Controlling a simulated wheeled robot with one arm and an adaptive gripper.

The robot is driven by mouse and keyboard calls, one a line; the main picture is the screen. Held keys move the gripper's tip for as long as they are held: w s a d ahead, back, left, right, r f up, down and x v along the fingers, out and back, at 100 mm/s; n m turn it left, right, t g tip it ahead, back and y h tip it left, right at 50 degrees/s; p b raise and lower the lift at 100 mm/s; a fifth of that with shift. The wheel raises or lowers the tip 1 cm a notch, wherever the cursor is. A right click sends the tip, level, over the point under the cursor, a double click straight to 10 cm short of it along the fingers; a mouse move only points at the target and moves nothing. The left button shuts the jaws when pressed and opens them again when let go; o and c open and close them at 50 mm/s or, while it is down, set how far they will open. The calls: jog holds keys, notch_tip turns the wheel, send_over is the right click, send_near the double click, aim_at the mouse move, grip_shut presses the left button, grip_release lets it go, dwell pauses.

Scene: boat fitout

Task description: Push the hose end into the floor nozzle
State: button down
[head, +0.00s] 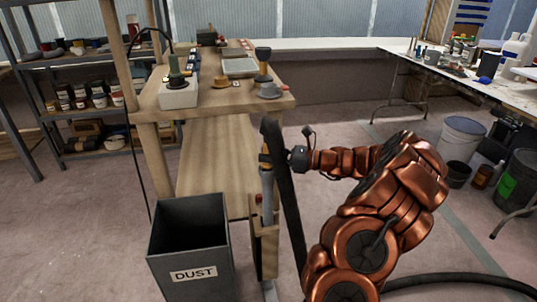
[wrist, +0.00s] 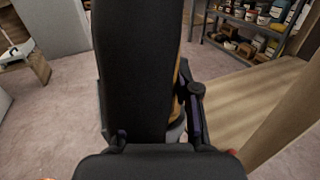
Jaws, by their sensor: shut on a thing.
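A thick black hose (head: 289,205) hangs from my gripper (head: 285,156) down to the floor and trails off to the lower right. My gripper is shut on the hose near its upper end, beside the bench's front corner. In the wrist view the hose (wrist: 136,65) fills the middle, between the fingers of my gripper (wrist: 152,128). A grey upright tube (head: 267,190) with a tan and dark top, which looks like the floor nozzle, stands just left of the hose at a wooden holder. The hose hides part of it in the wrist view. I cannot tell whether they touch.
A grey bin marked DUST (head: 190,250) stands on the floor left of the wooden holder (head: 264,240). The wooden bench (head: 215,98) carries a tray, cups and small tools. Shelves (head: 90,115) stand at left. A white table (head: 462,80) and buckets (head: 462,135) are at right.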

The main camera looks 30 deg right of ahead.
jog(key=c, duration=1.1)
grip_release()
jog(key=shift+f, duration=0.4)
jog(key=shift+c, duration=0.2)
jog(key=o, duration=0.4)
jog(key=shift+r, duration=0.15)
